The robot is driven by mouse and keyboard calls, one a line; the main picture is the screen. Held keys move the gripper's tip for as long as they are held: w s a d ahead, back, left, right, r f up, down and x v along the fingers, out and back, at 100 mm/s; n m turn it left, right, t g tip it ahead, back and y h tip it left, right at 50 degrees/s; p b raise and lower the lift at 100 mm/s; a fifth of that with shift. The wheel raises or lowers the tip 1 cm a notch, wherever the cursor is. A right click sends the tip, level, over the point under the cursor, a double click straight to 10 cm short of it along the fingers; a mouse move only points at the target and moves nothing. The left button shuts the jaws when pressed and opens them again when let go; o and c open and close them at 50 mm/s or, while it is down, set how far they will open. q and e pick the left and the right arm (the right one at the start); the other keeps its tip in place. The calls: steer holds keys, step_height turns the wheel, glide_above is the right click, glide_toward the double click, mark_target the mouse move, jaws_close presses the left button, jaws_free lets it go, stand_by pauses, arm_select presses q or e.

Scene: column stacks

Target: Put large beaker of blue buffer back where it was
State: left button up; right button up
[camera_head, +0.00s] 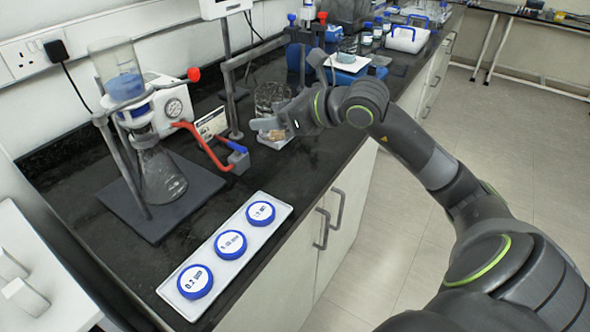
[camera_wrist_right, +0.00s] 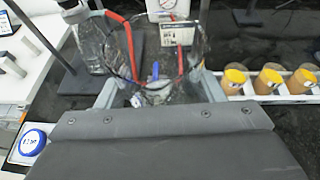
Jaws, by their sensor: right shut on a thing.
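My right gripper (camera_head: 272,127) is shut around a large clear glass beaker (camera_head: 270,97) above the bench. In the right wrist view the beaker (camera_wrist_right: 150,45) stands between the two fingers (camera_wrist_right: 152,88), its wide mouth showing; I see no clear blue liquid in it, only the background through the glass. A glass filter funnel (camera_head: 122,80) with blue liquid in it sits on a conical flask (camera_head: 160,175) on a dark stand base. My left gripper is not in view.
A white tray (camera_head: 248,250) with several blue-lidded containers lies at the bench's front. A red tube (camera_head: 190,128) runs beside the flask. Orange-topped jars (camera_wrist_right: 236,76) stand in a white rack. A teal-filled vessel (camera_head: 347,50) stands further back.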

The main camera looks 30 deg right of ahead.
steer(key=shift+m+h, duration=0.4)
steer(key=d+f, duration=0.1)
steer(key=f, duration=0.3)
steer(key=s+d+f, duration=0.1)
steer(key=f, duration=0.3)
steer(key=d+f+p, duration=0.1)
steer(key=f, duration=0.3)
steer(key=shift+s+d+f, duration=0.4)
steer(key=shift+f, duration=0.1)
steer(key=shift+f, duration=0.15)
steer(key=o, duration=1.1)
